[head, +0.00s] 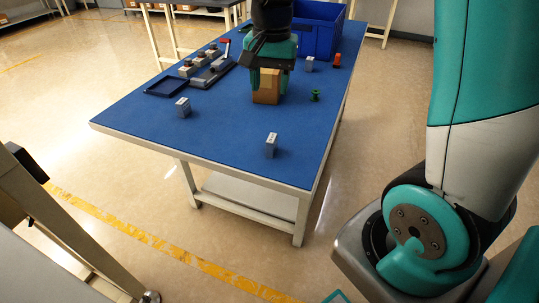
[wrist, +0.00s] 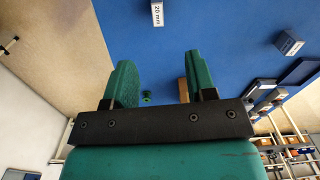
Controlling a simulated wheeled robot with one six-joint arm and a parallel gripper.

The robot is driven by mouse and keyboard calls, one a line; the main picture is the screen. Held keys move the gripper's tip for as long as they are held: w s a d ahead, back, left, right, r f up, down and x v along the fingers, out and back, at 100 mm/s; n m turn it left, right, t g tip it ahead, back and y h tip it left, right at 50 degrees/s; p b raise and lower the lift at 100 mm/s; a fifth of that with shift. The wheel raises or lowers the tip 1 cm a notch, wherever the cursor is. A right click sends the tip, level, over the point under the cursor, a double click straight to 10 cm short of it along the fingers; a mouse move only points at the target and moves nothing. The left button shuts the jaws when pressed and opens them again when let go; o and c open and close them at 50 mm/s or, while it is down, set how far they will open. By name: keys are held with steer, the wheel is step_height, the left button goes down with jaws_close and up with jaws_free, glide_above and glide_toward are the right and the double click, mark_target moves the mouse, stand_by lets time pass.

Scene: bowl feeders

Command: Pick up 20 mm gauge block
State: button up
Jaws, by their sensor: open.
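The 20 mm gauge block (wrist: 157,13) is a small grey block with a white label reading "20 mm", at the top middle of the wrist view, beyond my fingertips. By its position it matches the grey block (head: 271,144) near the table's front edge in the head view, where its label is too small to read. My gripper (head: 269,81) is open and empty, farther back over the table, in line with a cardboard box. In the wrist view my green fingers (wrist: 158,62) stand wide apart, with blue mat between them. They are clear of the block.
Other grey blocks stand at left (head: 184,109) and back right (head: 310,64). A brown box (head: 267,91), green spool (head: 315,95), orange-red part (head: 337,60), blue bin (head: 325,38), dark tray (head: 166,86) and fixture (head: 210,74) share the blue table (head: 225,120). The front mat is mostly clear.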

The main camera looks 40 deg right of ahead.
mark_target(272, 138)
steer(key=shift+m, duration=0.6)
steer(key=f, duration=0.4)
steer(key=d+f, duration=0.1)
steer(key=f, duration=0.3)
steer(key=f+b, duration=0.1)
steer(key=f, duration=0.3)
steer(key=shift+w+d+f, duration=0.2)
steer(key=shift+w+f, duration=0.1)
steer(key=shift+w, duration=0.1)
steer(key=f, duration=0.5)
steer(key=shift+s+a+f, duration=0.15)
steer(key=shift+a+f, duration=0.15)
steer(key=shift+f, duration=0.05)
jaws_close()
